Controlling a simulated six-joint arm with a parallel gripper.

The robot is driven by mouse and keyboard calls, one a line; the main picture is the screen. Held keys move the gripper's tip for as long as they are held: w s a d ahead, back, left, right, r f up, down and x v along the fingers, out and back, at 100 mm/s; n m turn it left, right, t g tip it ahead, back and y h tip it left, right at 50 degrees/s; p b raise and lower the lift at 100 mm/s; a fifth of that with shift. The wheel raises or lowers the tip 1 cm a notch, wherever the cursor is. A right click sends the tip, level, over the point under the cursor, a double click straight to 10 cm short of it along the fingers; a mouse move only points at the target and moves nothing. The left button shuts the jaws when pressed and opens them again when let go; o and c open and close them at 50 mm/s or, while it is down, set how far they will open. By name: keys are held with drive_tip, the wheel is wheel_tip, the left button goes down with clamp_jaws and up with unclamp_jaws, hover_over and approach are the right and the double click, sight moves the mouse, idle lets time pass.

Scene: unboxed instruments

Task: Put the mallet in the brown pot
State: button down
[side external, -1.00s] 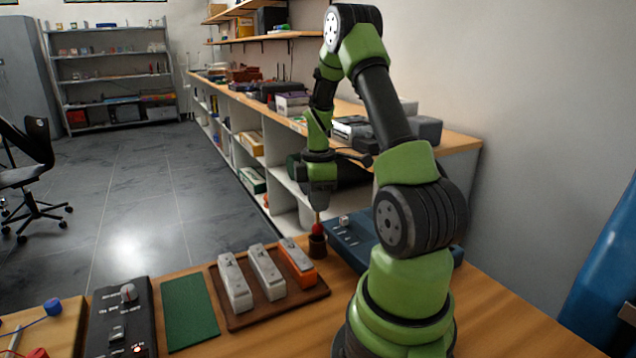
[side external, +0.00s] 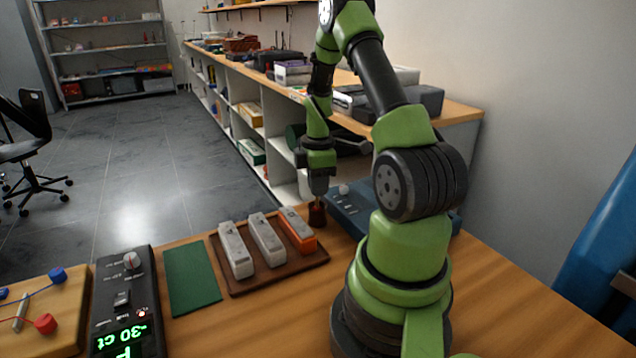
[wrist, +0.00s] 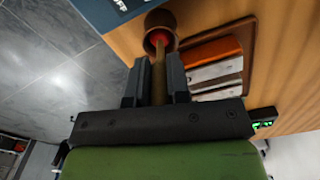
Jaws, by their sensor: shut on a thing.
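The brown pot (side external: 317,217) stands on the table between the wooden tray and the blue device; it also shows at the top of the wrist view (wrist: 150,20). My gripper (side external: 318,193) is directly above the pot, pointing down. In the wrist view my gripper (wrist: 156,62) is shut on the wooden handle of the mallet (wrist: 158,82). The mallet's red head is down at the pot's mouth, apparently inside the rim. Whether it touches the pot's bottom is hidden. In the side view the head is hidden and only a bit of handle shows.
A wooden tray (side external: 272,281) with two grey bars and an orange one lies left of the pot. A blue device (side external: 352,215) stands close on its right. A green mat (side external: 191,280) and a black lit device (side external: 122,300) lie further left.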

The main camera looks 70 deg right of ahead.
drive_tip(key=shift+f, duration=0.45)
drive_tip(key=c, duration=1)
unclamp_jaws()
drive_tip(key=shift+r, duration=0.1)
wheel_tip(320, 180, up, 10)
drive_tip(key=shift+f, duration=0.1)
drive_tip(key=w+a+r+m+t, duration=0.35)
drive_tip(key=a+r, duration=0.65)
drive_tip(key=a, duration=0.4)
drive_tip(key=s+a+r+m+t+y, duration=0.1)
drive_tip(key=s+a+r+m+t, duration=0.1)
drive_tip(key=a, duration=0.5)
drive_tip(key=s+a+r+m+t+y, duration=0.1)
drive_tip(key=s+a+r+m, duration=0.1)
drive_tip(key=s+a+m, duration=0.2)
drive_tip(key=s+a, duration=0.1)
drive_tip(key=a, duration=0.2)
drive_tip(key=shift+s+t, duration=0.3)
drive_tip(key=shift+t, duration=0.05)
